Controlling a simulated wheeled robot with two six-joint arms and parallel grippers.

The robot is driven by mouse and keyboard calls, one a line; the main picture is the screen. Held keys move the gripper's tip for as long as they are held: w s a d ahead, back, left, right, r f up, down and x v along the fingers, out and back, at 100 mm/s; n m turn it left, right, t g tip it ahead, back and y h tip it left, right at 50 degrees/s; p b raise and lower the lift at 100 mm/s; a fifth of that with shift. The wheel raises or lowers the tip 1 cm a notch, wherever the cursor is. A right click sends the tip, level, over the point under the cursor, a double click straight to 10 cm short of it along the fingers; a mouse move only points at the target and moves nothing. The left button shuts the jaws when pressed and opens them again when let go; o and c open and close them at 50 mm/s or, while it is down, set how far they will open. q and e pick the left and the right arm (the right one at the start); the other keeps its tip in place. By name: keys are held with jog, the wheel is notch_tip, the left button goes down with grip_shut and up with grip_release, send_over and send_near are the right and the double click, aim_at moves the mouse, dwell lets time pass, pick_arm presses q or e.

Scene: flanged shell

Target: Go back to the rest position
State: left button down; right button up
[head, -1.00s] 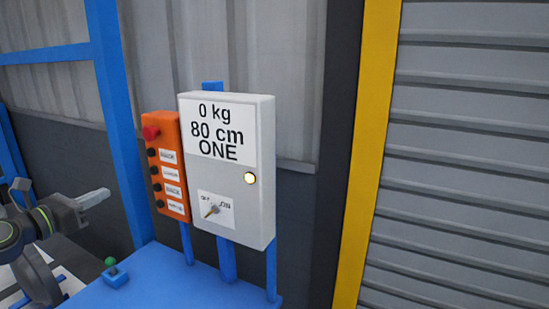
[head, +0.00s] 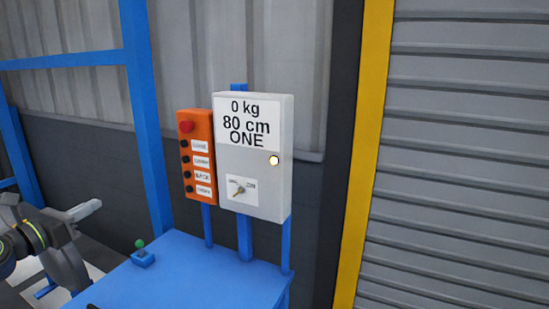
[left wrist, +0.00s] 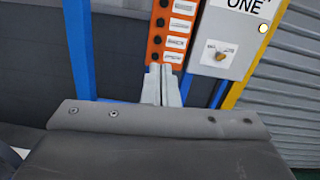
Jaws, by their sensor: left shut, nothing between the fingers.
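My left gripper (head: 88,209) is at the left of the head view, shut and empty, apart from the control boxes. In the left wrist view its closed fingers (left wrist: 161,85) point toward the lower end of the orange button box. The grey control box (head: 252,170) reads "0 kg 80 cm ONE" and has a lit yellow lamp (head: 273,160) and a rotary switch (head: 239,190). The orange button box (head: 199,150) stands left of it, with a red button on top and several black buttons. My right gripper is not in view.
A blue table (head: 190,275) stands below the boxes, with a small blue block with a green knob (head: 142,255) on it. A blue frame post (head: 146,120) rises behind. A yellow post (head: 362,150) and a grey shutter (head: 460,150) are at the right.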

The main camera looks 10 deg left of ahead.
pick_arm(q)
jog(key=s+d+f+n+g+y, duration=0.2)
jog(key=s+f+n+y, duration=0.4)
jog(key=f+n, duration=0.65)
jog(key=s+d+f+n+g+y, duration=0.2)
jog(key=s+f+n+y, duration=0.35)
jog(key=f+n, duration=0.7)
jog(key=s+d+f+n+g+h, duration=0.1)
jog(key=s+d+f+n+g, duration=0.3)
jog(key=s, duration=0.3)
jog(key=s+d+f+n+g+h, duration=0.2)
jog(key=s+d+f+n+g, duration=0.1)
jog(key=s+d+n, duration=0.4)
jog(key=s+d+f+n+g+h, duration=0.1)
jog(key=s+d+f+n+g, duration=0.25)
jog(key=s, duration=0.45)
notch_tip(320, 180, down, 23)
jog(key=a, duration=0.2)
jog(key=s+d+f+g+h, duration=0.1)
jog(key=s+d+f+g, duration=0.1)
jog(key=s+f, duration=1.3)
notch_tip(320, 180, down, 2)
jog(key=shift+s, duration=0.15)
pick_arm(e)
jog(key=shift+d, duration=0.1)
